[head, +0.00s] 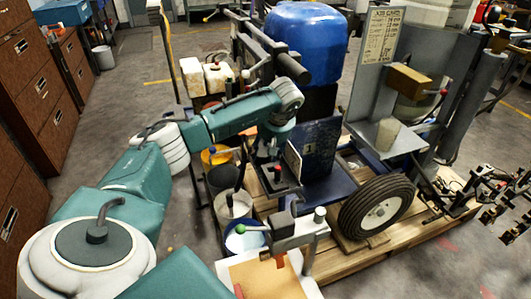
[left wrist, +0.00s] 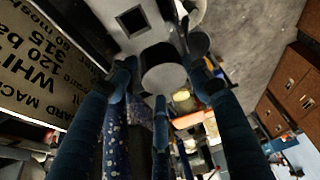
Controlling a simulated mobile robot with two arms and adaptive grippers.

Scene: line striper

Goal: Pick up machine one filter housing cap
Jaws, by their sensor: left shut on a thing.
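My left gripper (head: 270,172) points down beside the blue machine in the head view, next to the dark panel marked 1 (head: 312,150). In the left wrist view its blue fingers (left wrist: 164,84) close around a light grey round cap (left wrist: 165,76), with one finger on each side and one below. The cap sits against a grey metal block with a square dark hole (left wrist: 133,22). I cannot tell whether it is still attached there. In the head view the cap is too small and hidden to make out. My right gripper does not show.
The machine has a blue tank (head: 306,40), a black tyre (head: 377,207) and a sign board (head: 384,35). It stands on a wooden pallet (head: 345,265). Buckets (head: 233,205) stand left of it. Brown cabinets (head: 30,90) line the left; grey floor lies between.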

